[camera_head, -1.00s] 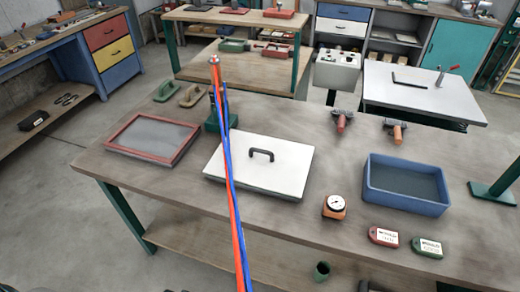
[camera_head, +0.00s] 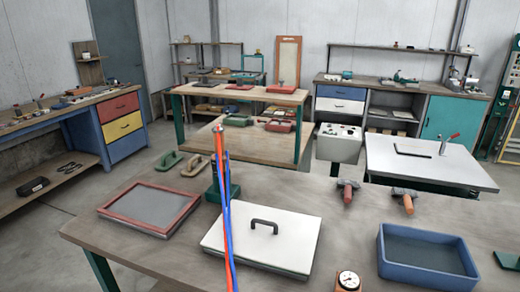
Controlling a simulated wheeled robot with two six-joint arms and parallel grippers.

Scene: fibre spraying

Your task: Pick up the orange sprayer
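Two small tools lie near the back of the main table: one with a red handle (camera_head: 348,192) and one with an orange handle (camera_head: 407,203). I cannot tell for sure whether either is the orange sprayer. Neither of my grippers shows in the head view.
On the main table (camera_head: 150,250) are a red-framed panel (camera_head: 150,208), a white lidded plate (camera_head: 235,243), a blue tray (camera_head: 395,268), a gauge (camera_head: 347,281) and two floats (camera_head: 168,160). A grey control box (camera_head: 340,148) and a white-topped table (camera_head: 455,172) stand behind.

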